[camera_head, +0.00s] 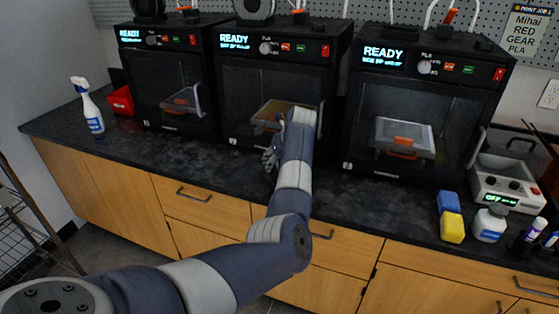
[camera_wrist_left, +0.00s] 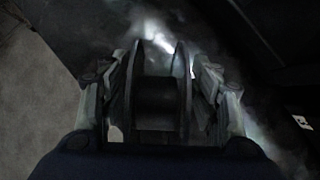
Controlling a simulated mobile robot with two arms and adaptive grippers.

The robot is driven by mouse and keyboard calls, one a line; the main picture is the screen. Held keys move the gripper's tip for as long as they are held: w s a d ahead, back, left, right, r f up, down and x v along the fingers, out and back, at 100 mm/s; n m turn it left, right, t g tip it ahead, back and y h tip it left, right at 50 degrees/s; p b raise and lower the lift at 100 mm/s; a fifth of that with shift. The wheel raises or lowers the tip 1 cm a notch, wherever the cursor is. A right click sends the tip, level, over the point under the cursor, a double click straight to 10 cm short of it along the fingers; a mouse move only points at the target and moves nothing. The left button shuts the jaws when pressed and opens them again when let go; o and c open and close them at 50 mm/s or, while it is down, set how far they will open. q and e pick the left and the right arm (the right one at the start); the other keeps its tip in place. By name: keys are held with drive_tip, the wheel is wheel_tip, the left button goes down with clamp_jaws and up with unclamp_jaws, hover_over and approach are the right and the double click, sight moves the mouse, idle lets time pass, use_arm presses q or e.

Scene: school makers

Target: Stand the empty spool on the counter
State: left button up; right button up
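The empty spool (camera_wrist_left: 158,97) is dark, with two round flanges and a bare core. It shows in the left wrist view between the fingers of my left gripper (camera_wrist_left: 158,75), which press on its flanges from both sides. In the head view my left gripper (camera_head: 270,158) is low over the dark counter (camera_head: 190,163), in front of the middle printer. The arm hides the spool there. The counter surface is just beyond the spool in the wrist view; I cannot tell whether they touch. My right gripper is not in view.
Three black printers stand along the back: left (camera_head: 165,90), middle (camera_head: 235,100) and right (camera_head: 372,100). A spray bottle (camera_head: 88,108) and red bin (camera_head: 120,101) are at left. Sponges (camera_head: 451,225), a white jar (camera_head: 490,223) and a grey device (camera_head: 508,184) are at right.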

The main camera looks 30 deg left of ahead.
use_arm(q)
drive_tip(key=shift+r, duration=0.15)
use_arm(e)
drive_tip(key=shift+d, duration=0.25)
use_arm(q)
drive_tip(key=shift+r, duration=0.2)
drive_tip(key=b+v, duration=0.1)
drive_tip(key=v, duration=1.1)
drive_tip(key=shift+f, duration=0.1)
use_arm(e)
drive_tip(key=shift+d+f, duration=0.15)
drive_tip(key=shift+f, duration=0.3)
use_arm(q)
drive_tip(key=shift+a, duration=0.1)
